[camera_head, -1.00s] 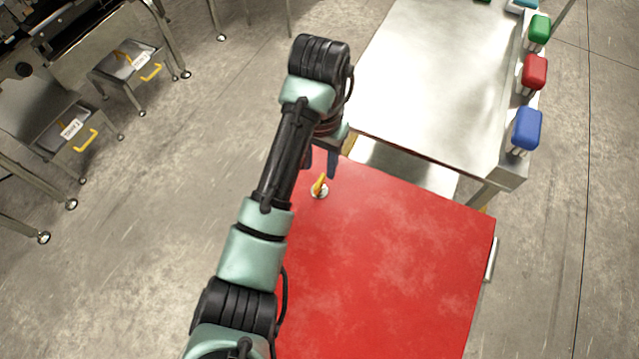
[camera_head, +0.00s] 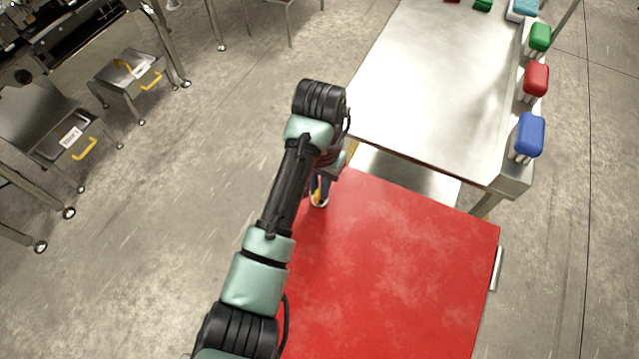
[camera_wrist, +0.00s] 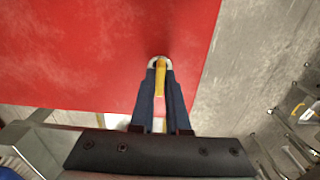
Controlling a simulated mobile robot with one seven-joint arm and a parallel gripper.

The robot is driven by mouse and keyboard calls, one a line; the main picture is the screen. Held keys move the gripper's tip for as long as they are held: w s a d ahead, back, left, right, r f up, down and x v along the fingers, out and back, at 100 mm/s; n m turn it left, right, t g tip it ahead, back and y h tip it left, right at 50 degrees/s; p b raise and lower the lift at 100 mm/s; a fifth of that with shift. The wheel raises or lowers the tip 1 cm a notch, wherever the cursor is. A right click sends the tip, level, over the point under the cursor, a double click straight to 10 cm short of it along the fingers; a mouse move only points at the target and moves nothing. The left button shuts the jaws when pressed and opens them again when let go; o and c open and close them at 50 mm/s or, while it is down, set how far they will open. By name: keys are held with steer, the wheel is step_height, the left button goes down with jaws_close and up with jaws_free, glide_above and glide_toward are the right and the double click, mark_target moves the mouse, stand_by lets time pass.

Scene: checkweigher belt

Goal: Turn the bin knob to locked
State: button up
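The bin knob is a yellow lever on a pale round base, at the edge of a red bin lid (camera_head: 400,270). In the wrist view the yellow knob (camera_wrist: 160,82) points down the picture between the two dark blue fingers of my gripper (camera_wrist: 159,80). The fingers stand close against both sides of the lever and look shut on it. In the head view my gripper (camera_head: 320,188) is over the knob (camera_head: 317,198), and my arm hides part of both. No locked or unlocked mark can be read.
A steel table (camera_head: 430,90) stands behind the lid, with blue (camera_head: 529,134), red (camera_head: 536,79) and green (camera_head: 540,37) capped items along its right side. Steel frames with yellow-handled trays (camera_head: 84,148) stand at left. Bare floor lies left of the lid.

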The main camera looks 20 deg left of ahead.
steer(key=shift+r+m+p, duration=0.1)
steer(key=shift+m+p, duration=0.2)
steer(key=shift+p, duration=0.05)
jaws_close()
steer(key=m+p, duration=0.2)
steer(key=shift+r+m, duration=0.15)
steer(key=shift+m, duration=0.15)
steer(key=m+p, duration=0.3)
steer(key=m, duration=0.2)
steer(key=shift+p, duration=0.3)
steer(key=m+p, duration=0.2)
steer(key=m, duration=0.5)
steer(key=m+p, duration=0.1)
steer(key=m, duration=0.1)
steer(key=shift+w+f+m+p, duration=0.1)
steer(key=shift+f+m+p, duration=0.1)
steer(key=shift+m+p, duration=0.1)
steer(key=o, duration=0.7)
jaws_free()
steer(key=shift+c, duration=0.2)
